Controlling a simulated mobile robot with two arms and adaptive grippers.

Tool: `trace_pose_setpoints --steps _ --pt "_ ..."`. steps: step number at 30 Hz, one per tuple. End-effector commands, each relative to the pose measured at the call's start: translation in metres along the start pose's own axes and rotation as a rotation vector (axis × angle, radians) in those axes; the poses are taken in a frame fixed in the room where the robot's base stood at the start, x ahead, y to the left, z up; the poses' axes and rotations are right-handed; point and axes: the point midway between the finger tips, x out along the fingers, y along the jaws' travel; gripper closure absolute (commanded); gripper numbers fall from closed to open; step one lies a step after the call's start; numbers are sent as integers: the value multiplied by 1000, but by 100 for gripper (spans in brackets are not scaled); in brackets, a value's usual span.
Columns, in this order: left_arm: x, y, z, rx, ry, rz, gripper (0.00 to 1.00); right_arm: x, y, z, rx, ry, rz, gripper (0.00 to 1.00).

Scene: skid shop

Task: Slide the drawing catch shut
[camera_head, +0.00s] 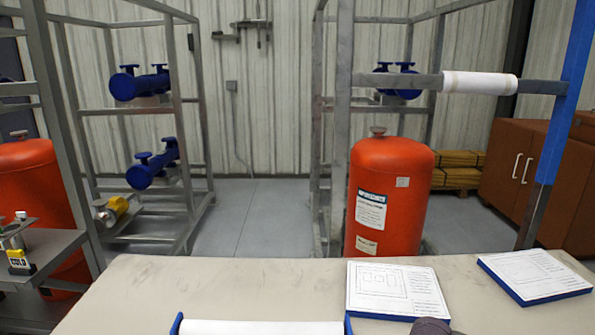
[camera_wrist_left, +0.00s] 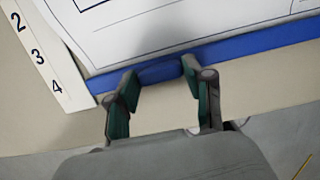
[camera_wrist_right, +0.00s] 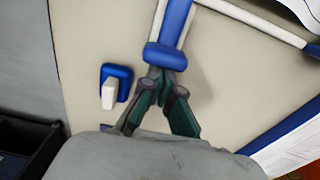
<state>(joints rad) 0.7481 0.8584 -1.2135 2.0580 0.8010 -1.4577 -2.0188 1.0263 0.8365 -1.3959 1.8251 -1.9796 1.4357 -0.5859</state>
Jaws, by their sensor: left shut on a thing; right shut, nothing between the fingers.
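In the left wrist view, my left gripper (camera_wrist_left: 157,72) is shut on a blue grip (camera_wrist_left: 160,70) at the blue edge of a white board with a line drawing (camera_wrist_left: 170,25). In the right wrist view, my right gripper (camera_wrist_right: 164,80) is shut and empty, its tips right by a blue block (camera_wrist_right: 165,57) at the end of a blue and white bar (camera_wrist_right: 172,20). A blue square piece with a white lever (camera_wrist_right: 115,88) lies left of the fingers, apart from them. I cannot tell for sure which piece is the drawing catch.
The head view shows a beige bench top (camera_head: 130,300), two drawing boards (camera_head: 397,290) (camera_head: 535,275) with blue edges, and a white strip with a blue end (camera_head: 260,328). A strip numbered 2, 3, 4 (camera_wrist_left: 37,55) lies beside the left gripper. An orange tank (camera_head: 390,195) stands behind the bench.

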Motion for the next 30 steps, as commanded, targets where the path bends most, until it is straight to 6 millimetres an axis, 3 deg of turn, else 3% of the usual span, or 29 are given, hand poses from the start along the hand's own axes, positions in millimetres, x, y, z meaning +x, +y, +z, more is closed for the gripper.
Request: trace_pose_setpoints --steps 12,30 --pt "2 -1 -4 3 12 0 79 0 0 15 -1 -1 1 100" --pt "2 -1 -4 3 12 0 79 0 0 21 -1 -1 1 100"
